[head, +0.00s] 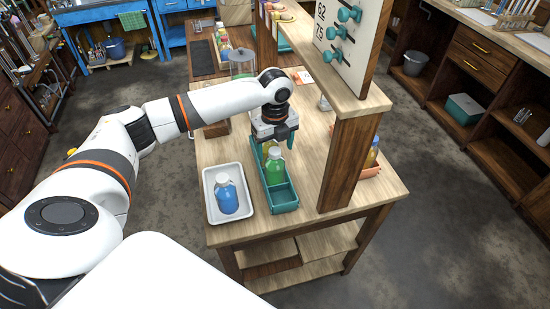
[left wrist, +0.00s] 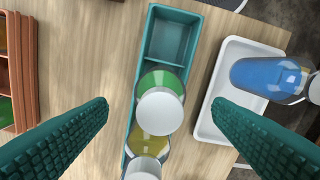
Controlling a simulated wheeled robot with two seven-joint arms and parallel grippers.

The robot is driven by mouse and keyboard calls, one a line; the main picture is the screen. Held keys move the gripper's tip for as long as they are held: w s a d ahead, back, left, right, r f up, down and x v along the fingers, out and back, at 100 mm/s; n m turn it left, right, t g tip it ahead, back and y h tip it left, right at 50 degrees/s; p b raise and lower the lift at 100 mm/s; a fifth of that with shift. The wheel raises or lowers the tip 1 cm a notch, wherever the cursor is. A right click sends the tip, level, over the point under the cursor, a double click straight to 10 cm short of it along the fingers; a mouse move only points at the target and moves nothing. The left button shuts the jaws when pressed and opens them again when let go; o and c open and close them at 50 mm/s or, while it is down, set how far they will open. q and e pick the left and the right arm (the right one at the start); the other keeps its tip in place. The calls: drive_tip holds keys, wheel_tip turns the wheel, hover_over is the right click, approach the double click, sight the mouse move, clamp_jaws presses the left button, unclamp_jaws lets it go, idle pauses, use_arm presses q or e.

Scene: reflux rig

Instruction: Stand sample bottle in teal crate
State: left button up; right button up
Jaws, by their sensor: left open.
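The teal crate (head: 286,204) is a narrow row of compartments on the wooden bench. A green bottle (head: 275,170) stands in its middle part, with a yellow bottle (left wrist: 150,145) behind it. The front compartment, at the top of the left wrist view (left wrist: 172,42), is empty. A blue bottle (head: 228,198) with a pale cap stands in the white tray (head: 247,206) left of the crate; it also shows in the left wrist view (left wrist: 268,76). My left gripper (left wrist: 160,105) is open and empty above the crate's bottles, its teal fingers spread wide. My right gripper is out of view.
A shelf post (head: 347,160) and a board with teal knobs (head: 350,35) stand right of the crate. A terracotta crate (left wrist: 22,75) sits beyond the post. Bare bench top lies between the crate and the post.

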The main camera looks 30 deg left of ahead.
use_arm(q)
wheel_tip(320, 180, up, 7)
drive_tip(key=shift+r+b, duration=0.1)
drive_tip(key=shift+b, duration=0.4)
